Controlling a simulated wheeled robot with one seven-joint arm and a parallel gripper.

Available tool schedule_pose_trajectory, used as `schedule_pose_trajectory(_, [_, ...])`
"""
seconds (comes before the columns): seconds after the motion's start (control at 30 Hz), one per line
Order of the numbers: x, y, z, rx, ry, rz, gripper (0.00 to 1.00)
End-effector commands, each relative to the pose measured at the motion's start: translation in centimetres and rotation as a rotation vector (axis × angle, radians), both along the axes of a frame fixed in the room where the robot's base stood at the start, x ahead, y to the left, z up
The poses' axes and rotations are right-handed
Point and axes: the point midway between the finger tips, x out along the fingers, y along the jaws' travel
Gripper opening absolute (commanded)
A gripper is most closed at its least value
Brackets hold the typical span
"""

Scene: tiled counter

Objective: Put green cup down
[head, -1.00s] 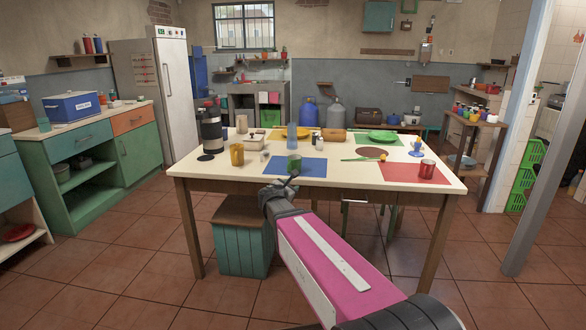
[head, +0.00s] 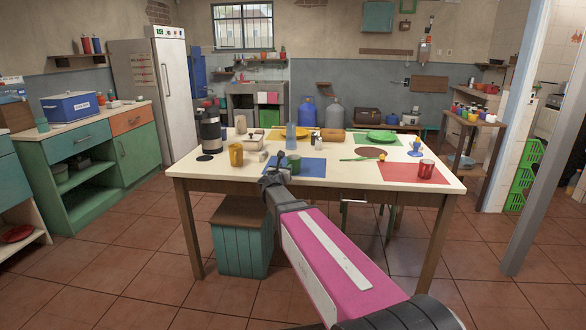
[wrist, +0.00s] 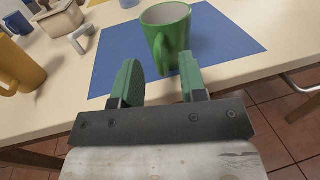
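The green cup (wrist: 172,22) stands upright on the blue placemat (wrist: 222,32) in the wrist view, its handle facing my gripper. In the head view the green cup (head: 294,164) is on the blue placemat (head: 312,169) near the table's front edge. My gripper (wrist: 160,80) is open, its two green-padded fingers apart and empty. The cup is just beyond the fingertips, with its handle in line with the gap. In the head view my gripper (head: 278,162) is small and dark, at the cup's left.
A red mug (head: 426,169) is on a red placemat (head: 402,173) to the right. Bare table top (head: 350,178) lies between the placemats.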

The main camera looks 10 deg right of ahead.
Motion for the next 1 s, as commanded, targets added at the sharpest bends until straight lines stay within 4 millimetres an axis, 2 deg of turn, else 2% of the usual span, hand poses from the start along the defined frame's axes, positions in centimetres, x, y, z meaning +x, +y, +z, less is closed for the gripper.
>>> schedule_pose_trajectory(0.03, [1.0,-0.2,-0.1,0.0,0.0,-0.001,0.39])
schedule_pose_trajectory(0.2, [3.2,-1.3,-0.2,0.001,0.0,-0.001,0.39])
schedule_pose_trajectory(0.5, [3.7,-1.7,-0.2,0.001,0.0,0.0,0.39])
schedule_pose_trajectory(0.53, [3.7,-1.7,-0.2,0.001,0.0,0.0,0.32])
schedule_pose_trajectory(0.63, [3.7,-1.7,-0.2,0.001,0.0,0.001,0.0])
schedule_pose_trajectory(1.0, [3.7,-1.7,-0.1,0.001,0.0,0.0,0.0])
